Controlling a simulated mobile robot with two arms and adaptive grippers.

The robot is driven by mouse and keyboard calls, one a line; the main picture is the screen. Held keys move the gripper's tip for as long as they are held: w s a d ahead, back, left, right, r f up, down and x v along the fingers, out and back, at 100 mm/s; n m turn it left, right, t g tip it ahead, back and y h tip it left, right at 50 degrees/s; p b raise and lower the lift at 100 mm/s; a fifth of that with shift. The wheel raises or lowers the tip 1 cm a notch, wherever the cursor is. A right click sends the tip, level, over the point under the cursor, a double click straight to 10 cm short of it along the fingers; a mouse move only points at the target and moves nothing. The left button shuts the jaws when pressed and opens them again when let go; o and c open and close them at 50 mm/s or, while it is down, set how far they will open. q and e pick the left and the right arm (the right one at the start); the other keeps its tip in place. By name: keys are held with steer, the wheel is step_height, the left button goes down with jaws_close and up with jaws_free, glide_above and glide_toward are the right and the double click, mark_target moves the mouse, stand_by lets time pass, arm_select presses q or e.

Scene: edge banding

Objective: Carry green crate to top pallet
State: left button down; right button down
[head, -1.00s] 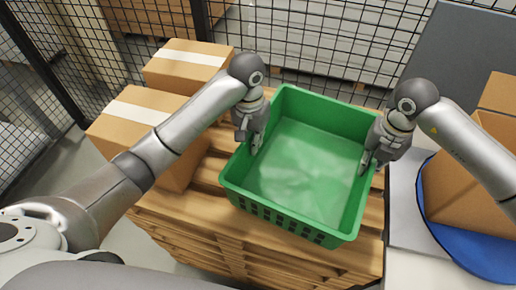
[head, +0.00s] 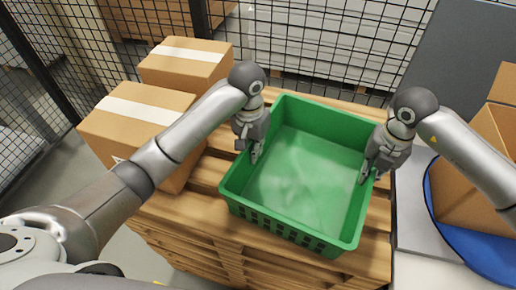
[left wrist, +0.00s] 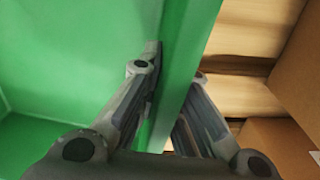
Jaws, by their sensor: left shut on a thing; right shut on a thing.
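The green crate (head: 305,185) is empty and sits level over the wooden pallet stack (head: 225,240) in the head view. I cannot tell whether its base touches the top boards. My left gripper (head: 255,153) is shut on the crate's left wall, one finger inside and one outside. The left wrist view shows the fingers (left wrist: 168,85) astride the green wall (left wrist: 185,60). My right gripper (head: 368,172) is shut on the crate's right wall. The outer finger there is hard to see.
Two taped cardboard boxes stand on the left, a near one (head: 140,125) and a far one (head: 187,60). An open cardboard box (head: 470,175) sits on a blue disc (head: 475,250) at right. A black mesh fence (head: 320,40) runs behind the pallet.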

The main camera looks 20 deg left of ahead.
arm_select(q)
steer(key=shift+f, duration=0.3)
arm_select(e)
steer(key=shift+f, duration=0.25)
arm_select(q)
steer(key=c, duration=1.7)
jaws_free()
arm_select(e)
steer(key=c, duration=1.7)
jaws_free()
arm_select(q)
steer(key=shift+o, duration=0.4)
arm_select(e)
steer(key=shift+o, duration=0.4)
arm_select(q)
steer(key=shift+a+r, duration=0.1)
arm_select(e)
steer(key=shift+r, duration=0.1)
